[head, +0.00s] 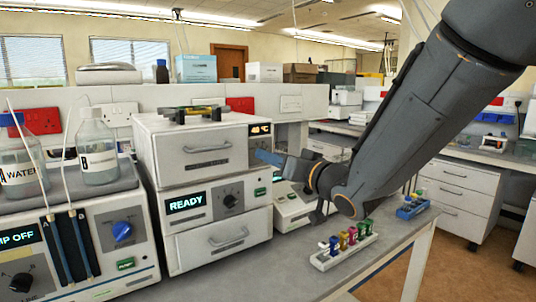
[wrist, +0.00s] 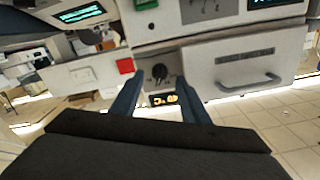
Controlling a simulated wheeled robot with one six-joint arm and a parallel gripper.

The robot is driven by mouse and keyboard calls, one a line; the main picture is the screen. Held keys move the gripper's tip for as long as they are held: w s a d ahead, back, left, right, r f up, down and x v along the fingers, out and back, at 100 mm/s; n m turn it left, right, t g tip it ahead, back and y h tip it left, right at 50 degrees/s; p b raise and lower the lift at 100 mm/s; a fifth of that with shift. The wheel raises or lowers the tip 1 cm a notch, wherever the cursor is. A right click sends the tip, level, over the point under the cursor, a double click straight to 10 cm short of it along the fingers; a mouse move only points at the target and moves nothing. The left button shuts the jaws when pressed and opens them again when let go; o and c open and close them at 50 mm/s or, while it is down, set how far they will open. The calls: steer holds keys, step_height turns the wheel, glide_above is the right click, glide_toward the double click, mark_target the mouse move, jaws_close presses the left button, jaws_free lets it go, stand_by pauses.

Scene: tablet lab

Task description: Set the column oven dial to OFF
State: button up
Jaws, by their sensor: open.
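The column oven (head: 195,152) is the top white unit of the stack in the middle of the head view, with a drawer handle and a lit orange display (head: 260,129) that seems to read 40 °C. Its dark round dial (wrist: 160,72) shows in the wrist view, beside the drawer handle; the same orange display (wrist: 163,99) appears there too, upside down. I cannot tell which mark the dial points to. My gripper (wrist: 160,80) is open, its two blue fingers either side of the dial in that picture; contact cannot be told.
Below the oven is a unit with a READY display (head: 187,202) and its own dial (head: 230,200). A pump with a blue knob (head: 122,231) and bottles stands left. A vial rack (head: 344,246) sits on the bench right of the stack, under my arm.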

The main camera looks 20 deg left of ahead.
steer(key=shift+x, duration=1.45)
steer(key=shift+c, duration=0.3)
jaws_close()
steer(key=shift+n, duration=0.3)
steer(key=n+b, duration=1.4)
steer(key=n, duration=0.1)
steer(key=shift+f+b, duration=0.1)
steer(key=shift+b, duration=0.25)
steer(key=shift+n, duration=0.3)
